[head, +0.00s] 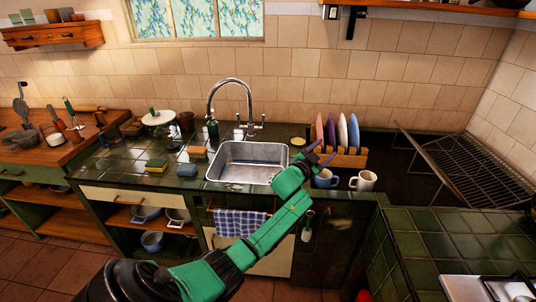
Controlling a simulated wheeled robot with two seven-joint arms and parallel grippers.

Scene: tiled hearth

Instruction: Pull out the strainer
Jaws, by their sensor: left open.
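I cannot make out a strainer for certain in the head view. The steel sink (243,152) is set in the dark green tiled counter, and its drain cannot be made out. My left arm reaches across the front of the counter. My left gripper (320,153) is open just right of the sink's right rim, in front of the plate rack and above the blue mug. It appears to hold nothing. My right gripper is not in view.
A chrome faucet (233,83) arches over the sink. Plates stand in a wooden rack (349,159); a blue mug (326,179) and white mug (363,181) are in front. Sponges (157,165) lie left of the sink. A wire grate (470,165) leans at right.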

